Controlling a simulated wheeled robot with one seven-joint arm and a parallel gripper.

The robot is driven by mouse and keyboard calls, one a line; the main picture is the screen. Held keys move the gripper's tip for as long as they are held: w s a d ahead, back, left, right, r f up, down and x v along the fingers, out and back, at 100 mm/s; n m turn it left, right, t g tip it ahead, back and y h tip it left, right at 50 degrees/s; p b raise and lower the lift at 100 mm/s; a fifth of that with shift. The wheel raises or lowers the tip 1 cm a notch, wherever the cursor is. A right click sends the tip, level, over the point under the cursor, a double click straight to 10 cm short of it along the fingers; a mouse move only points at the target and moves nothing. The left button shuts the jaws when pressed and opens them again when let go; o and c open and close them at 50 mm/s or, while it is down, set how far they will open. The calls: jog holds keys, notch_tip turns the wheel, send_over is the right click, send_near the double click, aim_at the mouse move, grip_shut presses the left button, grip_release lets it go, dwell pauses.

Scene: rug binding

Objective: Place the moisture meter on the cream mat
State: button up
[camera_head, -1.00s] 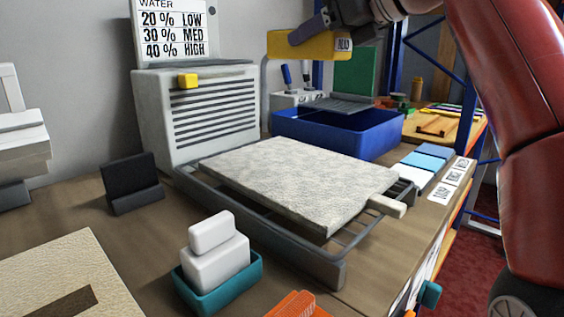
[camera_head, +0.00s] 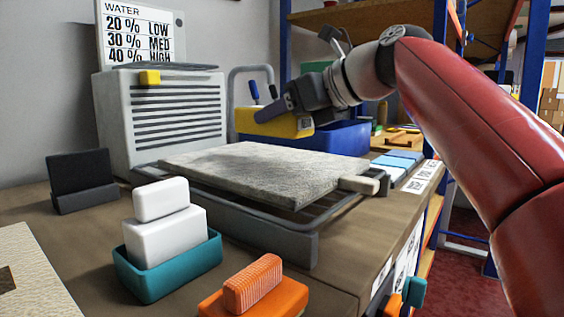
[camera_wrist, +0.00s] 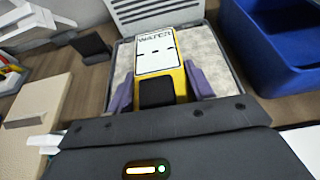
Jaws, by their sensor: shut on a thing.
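My gripper (camera_head: 288,104) is shut on the yellow moisture meter (camera_head: 268,125) and holds it in the air, in front of the blue bin and above the far part of the pale slab. In the wrist view the meter (camera_wrist: 158,50) shows its white label and black lower panel between the purple fingers of my gripper (camera_wrist: 158,88). The cream mat (camera_head: 38,275) lies at the lower left of the head view, cut by the frame edge, with a dark patch on it. It also shows at the left of the wrist view (camera_wrist: 38,112), apart from the meter.
A pale speckled slab (camera_head: 265,172) lies on a grey rack (camera_head: 290,245). White blocks (camera_head: 165,235) sit in a teal tray (camera_head: 170,275), beside an orange brush (camera_head: 253,290). A black stand (camera_head: 82,180), a grey louvred unit (camera_head: 165,115) and a blue bin (camera_head: 340,138) stand behind.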

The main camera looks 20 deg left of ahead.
jog(key=shift+f+b, duration=1.3)
jog(key=shift+f, duration=0.95)
jog(key=shift+f, duration=0.15)
jog(key=o, duration=1.2)
jog(key=shift+d+r, duration=0.1)
jog(key=shift+r, duration=0.15)
jog(key=p+v, duration=0.2)
jog(key=v, duration=0.9)
jog(key=shift+s+d+r, duration=0.15)
jog(key=shift+d, duration=0.2)
